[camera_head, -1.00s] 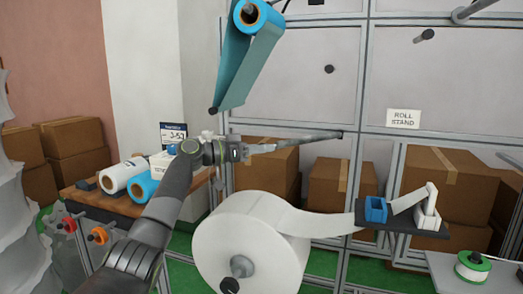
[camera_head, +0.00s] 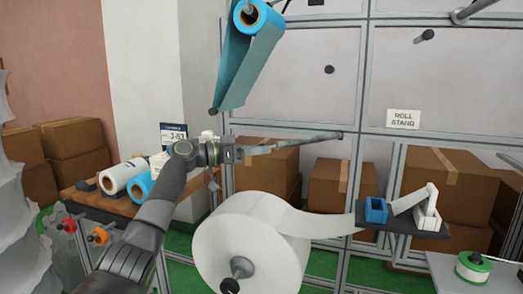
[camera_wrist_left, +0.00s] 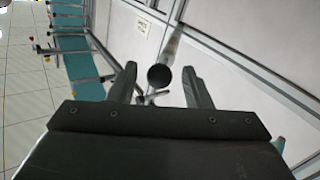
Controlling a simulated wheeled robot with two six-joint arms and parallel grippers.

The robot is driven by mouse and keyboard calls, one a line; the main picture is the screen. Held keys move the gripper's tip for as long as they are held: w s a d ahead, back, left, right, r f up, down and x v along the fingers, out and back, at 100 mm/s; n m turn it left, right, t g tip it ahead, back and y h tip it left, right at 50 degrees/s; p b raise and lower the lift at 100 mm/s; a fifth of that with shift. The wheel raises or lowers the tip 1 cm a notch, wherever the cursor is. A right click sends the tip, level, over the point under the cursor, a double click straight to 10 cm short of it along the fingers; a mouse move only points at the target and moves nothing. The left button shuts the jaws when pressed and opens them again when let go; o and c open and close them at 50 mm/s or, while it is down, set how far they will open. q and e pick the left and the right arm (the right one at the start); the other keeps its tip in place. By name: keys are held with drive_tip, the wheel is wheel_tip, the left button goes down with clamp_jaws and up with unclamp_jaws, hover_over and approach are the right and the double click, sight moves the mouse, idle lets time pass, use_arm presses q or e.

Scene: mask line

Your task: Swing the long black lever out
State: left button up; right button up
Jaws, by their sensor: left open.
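The long lever (camera_head: 312,137) shows in the head view as a dark, slim bar, nearly level across the front of the stand. Its far end meets the stand frame near a vertical post. My left gripper (camera_head: 250,150) is at the bar's left end and partly covers it. In the left wrist view, the round black end of a rod (camera_wrist_left: 160,77) points at the camera between my left gripper's fingers (camera_wrist_left: 158,85). The fingers are apart, with gaps on both sides of the rod. My right gripper is out of view.
A big white roll (camera_head: 245,240) stands below my left gripper, its web running right to a small shelf (camera_head: 400,228). A teal web roll (camera_head: 255,15) hangs above. A wooden table (camera_head: 110,203) with rolls is at left. Cardboard boxes (camera_head: 455,180) stand behind the frame.

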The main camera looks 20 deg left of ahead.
use_arm(q)
drive_tip(key=v, duration=0.6)
